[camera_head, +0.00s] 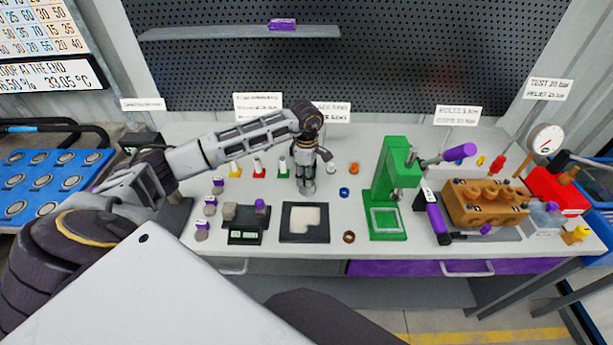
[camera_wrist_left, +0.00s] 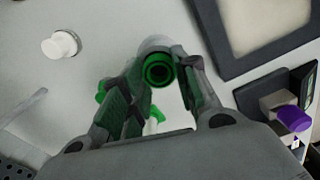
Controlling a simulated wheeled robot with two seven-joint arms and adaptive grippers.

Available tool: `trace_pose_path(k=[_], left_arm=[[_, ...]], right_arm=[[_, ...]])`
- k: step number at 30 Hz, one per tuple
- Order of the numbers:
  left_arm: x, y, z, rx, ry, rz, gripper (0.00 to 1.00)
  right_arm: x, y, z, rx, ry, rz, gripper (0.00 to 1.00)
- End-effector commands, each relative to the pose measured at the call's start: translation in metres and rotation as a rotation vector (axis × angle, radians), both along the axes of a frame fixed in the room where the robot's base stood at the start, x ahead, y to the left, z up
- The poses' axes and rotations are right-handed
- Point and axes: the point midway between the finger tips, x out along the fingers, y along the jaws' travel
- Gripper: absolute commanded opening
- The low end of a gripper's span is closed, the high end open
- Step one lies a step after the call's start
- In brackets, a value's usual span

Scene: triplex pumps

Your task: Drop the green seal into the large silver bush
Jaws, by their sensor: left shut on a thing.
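My left gripper (camera_head: 307,186) points down over the middle of the bench. In the left wrist view its two fingers (camera_wrist_left: 160,85) are shut on the green seal (camera_wrist_left: 159,70), a dark green ring seen from above. A pale silver rounded rim, which looks like the large silver bush (camera_wrist_left: 154,42), shows just beyond the seal. The seal hides part of it, and I cannot tell whether the two touch. In the head view the fingers hide the seal. My right gripper is not in view.
A black-framed pad (camera_head: 304,237) lies in front of the gripper. A black stand (camera_head: 247,237) is to its left, and a green press (camera_head: 390,185) to its right. White (camera_head: 326,168), orange (camera_head: 354,169), blue (camera_head: 344,192) and brown (camera_head: 349,237) small parts stand nearby.

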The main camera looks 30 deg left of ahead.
Motion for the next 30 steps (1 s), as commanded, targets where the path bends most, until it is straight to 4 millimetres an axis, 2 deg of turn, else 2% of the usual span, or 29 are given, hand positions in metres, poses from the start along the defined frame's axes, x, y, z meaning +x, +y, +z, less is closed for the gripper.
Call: trace_pose_path(k=[19, 20, 25, 30], left_arm=[[0.0000, 0.0002, 0.0000, 0.000, 0.000, 0.000, 0.21], [0.0000, 0.0002, 0.0000, 0.000, 0.000, 0.000, 0.31], [0.0000, 0.0002, 0.0000, 0.000, 0.000, 0.000, 0.53], [0.0000, 0.0003, 0.0000, 0.000, 0.000, 0.000, 0.55]], right_arm=[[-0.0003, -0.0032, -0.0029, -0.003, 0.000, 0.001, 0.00], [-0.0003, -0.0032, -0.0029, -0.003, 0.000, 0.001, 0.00], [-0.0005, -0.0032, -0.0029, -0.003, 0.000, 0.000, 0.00], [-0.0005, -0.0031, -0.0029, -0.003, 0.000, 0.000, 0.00]])
